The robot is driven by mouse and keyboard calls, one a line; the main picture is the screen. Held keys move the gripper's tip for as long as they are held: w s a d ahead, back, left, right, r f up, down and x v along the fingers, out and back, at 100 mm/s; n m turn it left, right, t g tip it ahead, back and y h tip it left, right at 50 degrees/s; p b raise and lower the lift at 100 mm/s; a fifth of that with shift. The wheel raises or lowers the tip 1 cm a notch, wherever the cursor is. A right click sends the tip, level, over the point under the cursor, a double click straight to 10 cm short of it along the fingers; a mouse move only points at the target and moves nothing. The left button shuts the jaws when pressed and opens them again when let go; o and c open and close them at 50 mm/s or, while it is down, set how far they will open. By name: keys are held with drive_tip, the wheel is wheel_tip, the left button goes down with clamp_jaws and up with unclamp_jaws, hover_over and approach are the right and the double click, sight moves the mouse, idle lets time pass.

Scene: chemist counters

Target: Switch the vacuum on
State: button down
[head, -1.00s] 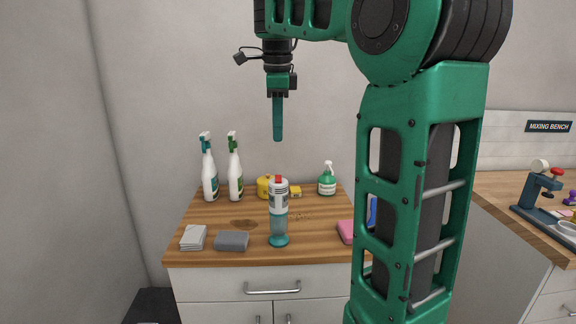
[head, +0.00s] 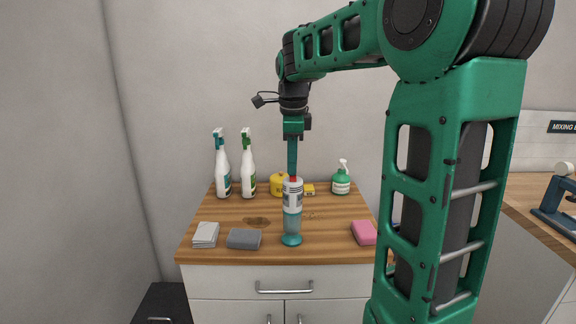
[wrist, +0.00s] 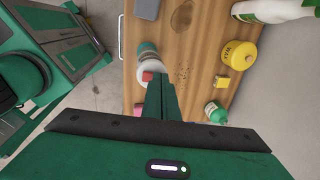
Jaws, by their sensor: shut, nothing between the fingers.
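The hand vacuum (head: 292,212) stands upright near the front middle of the wooden counter top, with a white and grey body and a teal lower end. A red button shows on its top, and in the wrist view the vacuum (wrist: 148,55) is seen from above with the red button (wrist: 147,76) by the fingertips. My gripper (head: 292,172) is shut and empty, pointing straight down just above or at the vacuum's top. I cannot tell whether the fingertips touch the button. My shut fingers (wrist: 155,82) also show in the wrist view.
Two white spray bottles (head: 221,170) stand at the back left. A yellow tin (head: 279,186) and a green pump bottle (head: 341,180) stand behind. A grey sponge (head: 244,239), folded cloths (head: 205,234) and a pink sponge (head: 364,232) lie near the front. Brown stains (head: 256,221) mark the counter.

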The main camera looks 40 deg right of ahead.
drive_tip(key=shift+d+f+g, duration=0.1)
drive_tip(key=shift+f+g, duration=0.1)
drive_tip(key=shift+g, duration=0.1)
idle(0.4)
drive_tip(key=shift+s+a+y, duration=0.3)
drive_tip(key=shift+s+a, duration=0.25)
drive_tip(key=shift+s, duration=0.15)
drive_tip(key=shift+w+r, duration=0.15)
drive_tip(key=shift+r, duration=0.15)
wheel_tip(320, 180, up, 13)
drive_tip(key=w+d, duration=0.1)
drive_tip(key=shift+w+d, duration=0.15)
drive_tip(key=shift+w, duration=0.25)
